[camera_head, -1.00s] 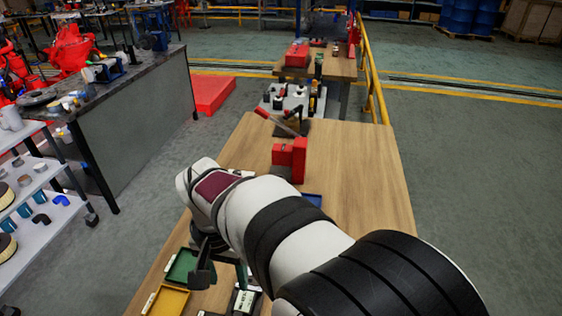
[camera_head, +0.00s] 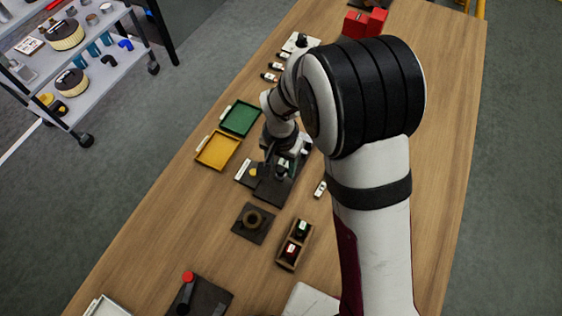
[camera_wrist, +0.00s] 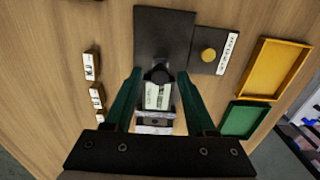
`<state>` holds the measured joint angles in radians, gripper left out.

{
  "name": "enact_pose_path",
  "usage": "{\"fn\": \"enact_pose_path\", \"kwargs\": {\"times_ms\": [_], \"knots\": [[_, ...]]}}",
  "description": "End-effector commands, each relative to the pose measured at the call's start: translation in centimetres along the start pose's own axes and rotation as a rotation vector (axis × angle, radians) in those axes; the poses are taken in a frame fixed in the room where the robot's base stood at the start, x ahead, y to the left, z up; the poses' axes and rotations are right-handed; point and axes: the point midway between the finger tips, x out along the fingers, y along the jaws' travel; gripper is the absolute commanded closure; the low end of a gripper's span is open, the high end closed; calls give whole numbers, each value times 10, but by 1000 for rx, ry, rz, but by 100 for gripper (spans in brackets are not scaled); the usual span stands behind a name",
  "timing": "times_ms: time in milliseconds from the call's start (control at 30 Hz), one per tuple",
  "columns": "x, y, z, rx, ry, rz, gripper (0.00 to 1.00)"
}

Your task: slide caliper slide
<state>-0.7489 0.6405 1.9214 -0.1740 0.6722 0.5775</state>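A caliper-like device with a pale face (camera_wrist: 157,96) and a dark round part above it shows in the wrist view, at the lower edge of a black plate (camera_wrist: 163,32). I take the pale part to be the slide, but its markings are too small to read. My gripper (camera_wrist: 158,75) is open, with one green finger on each side of this part. Gaps show beside it, and I see no clear grip. In the head view my gripper (camera_head: 281,160) is low over the black plate (camera_head: 270,190), and my arm partly hides the device.
A yellow tray (camera_head: 217,151) and a green tray (camera_head: 240,118) lie left of the gripper. A yellow button (camera_wrist: 208,55) sits beside the plate. A ring on a black base (camera_head: 253,219) and a wooden box (camera_head: 295,246) stand nearer. Small labelled pieces (camera_wrist: 97,97) lie alongside.

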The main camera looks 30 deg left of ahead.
Motion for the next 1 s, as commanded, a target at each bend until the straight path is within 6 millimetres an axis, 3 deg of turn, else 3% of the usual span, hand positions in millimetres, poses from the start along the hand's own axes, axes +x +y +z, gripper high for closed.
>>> {"fn": "enact_pose_path", "kwargs": {"times_ms": [33, 300, 1000], "knots": [[0, 0, 0, 0, 0, 0, 55], [0, 0, 0, 0, 0, 0, 100], [-1, 0, 0, 0, 0, 0, 100]]}}
